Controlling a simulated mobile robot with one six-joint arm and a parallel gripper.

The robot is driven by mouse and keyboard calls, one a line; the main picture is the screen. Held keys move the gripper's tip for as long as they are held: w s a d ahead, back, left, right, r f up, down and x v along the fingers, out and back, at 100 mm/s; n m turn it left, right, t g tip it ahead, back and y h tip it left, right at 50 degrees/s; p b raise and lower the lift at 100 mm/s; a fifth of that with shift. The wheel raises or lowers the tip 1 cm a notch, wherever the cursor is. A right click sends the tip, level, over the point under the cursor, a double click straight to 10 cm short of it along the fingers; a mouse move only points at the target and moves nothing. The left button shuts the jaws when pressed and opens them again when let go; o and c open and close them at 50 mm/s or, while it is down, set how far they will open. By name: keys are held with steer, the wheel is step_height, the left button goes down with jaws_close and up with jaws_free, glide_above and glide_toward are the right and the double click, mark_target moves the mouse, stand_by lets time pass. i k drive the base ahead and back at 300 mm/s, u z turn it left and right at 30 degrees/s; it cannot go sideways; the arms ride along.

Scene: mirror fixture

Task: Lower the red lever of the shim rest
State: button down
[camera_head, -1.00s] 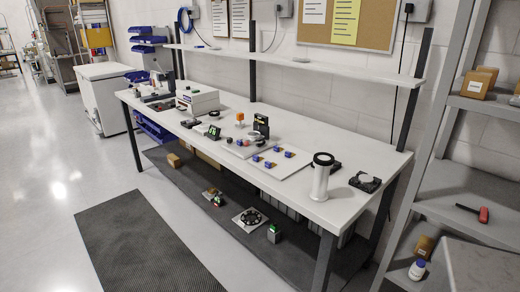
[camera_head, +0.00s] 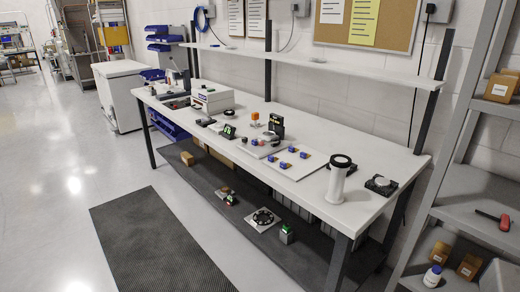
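My gripper is not in view. The white-topped workbench (camera_head: 225,149) runs from the back left to the front right. I cannot make out a shim rest or its red lever for certain at this size. On the bench, a pale plate (camera_head: 297,176) carries several small blue blocks (camera_head: 283,165). A black upright device (camera_head: 276,127) stands behind it, and a small orange-topped item (camera_head: 255,120) stands beside that device. A white cylinder with a black ring top (camera_head: 338,183) stands near the right end. A black fixture with a pale disc (camera_head: 381,184) lies to its right.
A white box instrument (camera_head: 212,99) stands on the bench's left part. The lower shelf (camera_head: 213,187) holds a black ring on a pale plate (camera_head: 264,218). The grey rack (camera_head: 478,192) at right holds a red-handled tool (camera_head: 494,220). The floor (camera_head: 72,185) and dark mat (camera_head: 155,245) are clear.

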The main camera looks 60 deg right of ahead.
mark_target(262, 144)
steer(key=u, duration=0.05)
steer(key=i, duration=1)
steer(key=z, duration=0.05)
